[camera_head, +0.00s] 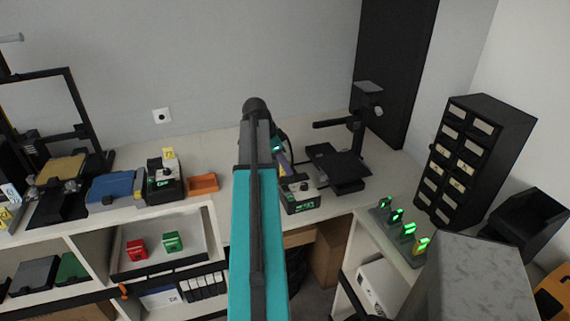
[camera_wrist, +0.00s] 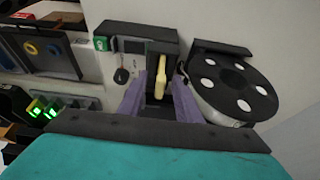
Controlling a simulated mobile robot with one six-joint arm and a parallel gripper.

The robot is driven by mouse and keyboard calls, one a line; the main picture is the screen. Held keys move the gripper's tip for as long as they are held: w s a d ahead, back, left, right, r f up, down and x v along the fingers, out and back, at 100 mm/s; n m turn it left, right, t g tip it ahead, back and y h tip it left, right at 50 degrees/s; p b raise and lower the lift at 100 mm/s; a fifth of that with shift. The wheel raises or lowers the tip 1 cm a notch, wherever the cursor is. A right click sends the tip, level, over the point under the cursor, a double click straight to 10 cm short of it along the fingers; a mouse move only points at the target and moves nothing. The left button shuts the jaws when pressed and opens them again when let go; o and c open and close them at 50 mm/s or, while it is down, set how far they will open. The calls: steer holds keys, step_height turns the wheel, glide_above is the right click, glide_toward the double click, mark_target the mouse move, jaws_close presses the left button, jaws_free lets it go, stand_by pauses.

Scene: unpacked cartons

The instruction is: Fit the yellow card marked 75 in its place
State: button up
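In the wrist view a thin yellow card (camera_wrist: 160,78) is seen nearly edge-on between the purple fingers of my gripper (camera_wrist: 163,88). A narrow gap shows on each side of it, so the fingers look open around it. Behind it is a dark grey device (camera_wrist: 136,46) with a green label and a dark recess. I cannot tell whether the card sits in the recess or stands before it. No number is readable. In the head view my gripper (camera_head: 284,163) reaches the bench beside this device (camera_head: 300,198), largely hidden by my arm.
A black spool (camera_wrist: 237,83) is close to the right finger in the wrist view. A similar device (camera_head: 164,184) with a yellow tag (camera_head: 168,154) stands left on the bench, near an orange tray (camera_head: 203,184). Several green-lit holders (camera_head: 397,216) stand on the right shelf.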

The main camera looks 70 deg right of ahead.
steer(key=shift+r, duration=0.1)
steer(key=shift+r, duration=0.1)
steer(key=b+v, duration=0.3)
steer(key=v, duration=1)
steer(key=shift+r+b, duration=0.25)
steer(key=shift+b, duration=0.05)
steer(key=shift+w+a, duration=0.1)
stand_by(0.7)
